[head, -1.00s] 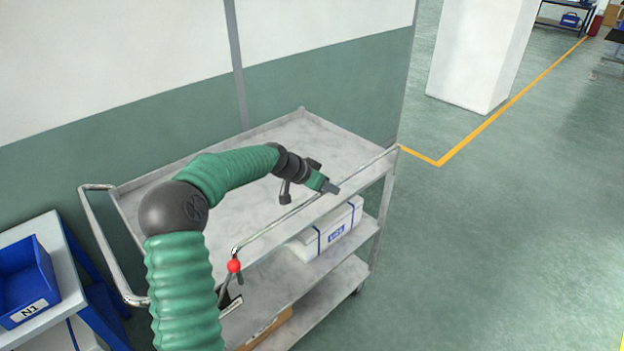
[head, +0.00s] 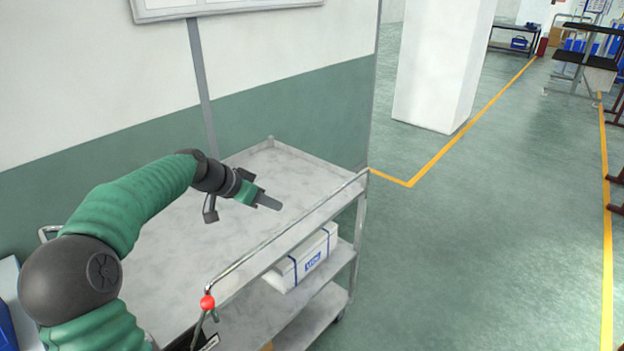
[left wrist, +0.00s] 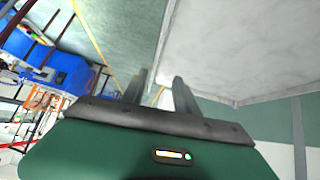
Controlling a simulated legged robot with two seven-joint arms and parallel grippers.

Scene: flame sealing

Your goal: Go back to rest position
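My left arm comes in from the lower left in the head view. My left gripper (head: 267,202) is raised above the grey metal cart's top shelf (head: 235,250), near its right part. In the left wrist view the left gripper (left wrist: 160,92) shows two dark fingers with a gap between them and nothing in the gap. It is open and empty. My right gripper is in neither view.
The cart has a push rail (head: 290,228) along its front edge and a red knob (head: 207,302) on a lever at the near end. A white box (head: 305,258) sits on the middle shelf. A white pillar (head: 440,60) stands beyond. Open green floor (head: 480,230) lies to the right.

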